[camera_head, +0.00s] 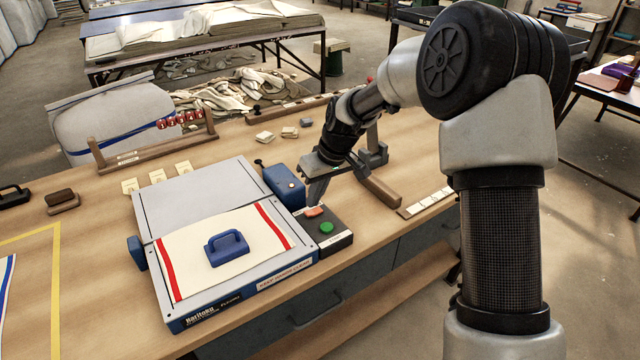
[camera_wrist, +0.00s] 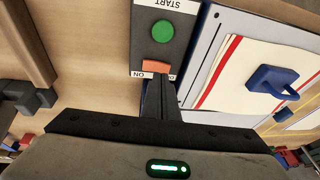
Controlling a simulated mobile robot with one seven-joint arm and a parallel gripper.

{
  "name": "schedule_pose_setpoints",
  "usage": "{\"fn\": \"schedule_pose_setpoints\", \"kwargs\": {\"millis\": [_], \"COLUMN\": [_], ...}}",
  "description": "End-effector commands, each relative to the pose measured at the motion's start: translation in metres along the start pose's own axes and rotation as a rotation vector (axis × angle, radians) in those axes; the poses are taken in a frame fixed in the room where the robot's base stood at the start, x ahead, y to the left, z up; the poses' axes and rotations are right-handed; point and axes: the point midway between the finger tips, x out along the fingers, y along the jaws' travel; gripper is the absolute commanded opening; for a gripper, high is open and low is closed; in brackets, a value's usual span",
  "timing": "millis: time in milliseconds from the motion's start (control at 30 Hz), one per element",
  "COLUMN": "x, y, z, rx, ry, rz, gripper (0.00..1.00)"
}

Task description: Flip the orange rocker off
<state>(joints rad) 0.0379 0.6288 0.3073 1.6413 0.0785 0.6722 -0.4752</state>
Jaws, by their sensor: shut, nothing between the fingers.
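The orange rocker (camera_head: 314,211) sits on a dark control box (camera_head: 338,243) beside the folding board, next to a green button (camera_head: 327,228). In the wrist view the rocker (camera_wrist: 156,67) lies on the box face below the green button (camera_wrist: 163,31), with the letters "ON" near one end. My gripper (camera_head: 312,200) is shut and empty, its fingertips pointing down at the rocker. In the wrist view the fingertips (camera_wrist: 163,78) are at the rocker's near edge and partly cover the label there. I cannot tell whether they touch it.
The folding board (camera_head: 180,195) holds a cream cloth (camera_head: 190,252) with red stripes and a blue handle (camera_head: 226,248) on it. A blue motor box (camera_head: 284,186) stands close left of my gripper.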

Motion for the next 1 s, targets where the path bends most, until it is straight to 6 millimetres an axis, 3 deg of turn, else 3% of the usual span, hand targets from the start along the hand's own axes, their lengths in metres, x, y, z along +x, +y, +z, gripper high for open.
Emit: {"fn": "schedule_pose_setpoints", "kwargs": {"millis": [200, 567, 767, 1000], "x": [0.014, 0.015, 0.025, 0.021], "y": [-0.004, -0.004, -0.011, -0.007], "z": [0.004, 0.005, 0.007, 0.007], "rx": [0.000, -0.002, -0.035, -0.024], "ry": [-0.001, -0.001, -0.007, -0.007], "rz": [0.000, 0.004, 0.093, 0.086], "gripper": [0.00, 0.00, 0.00, 0.00]}}
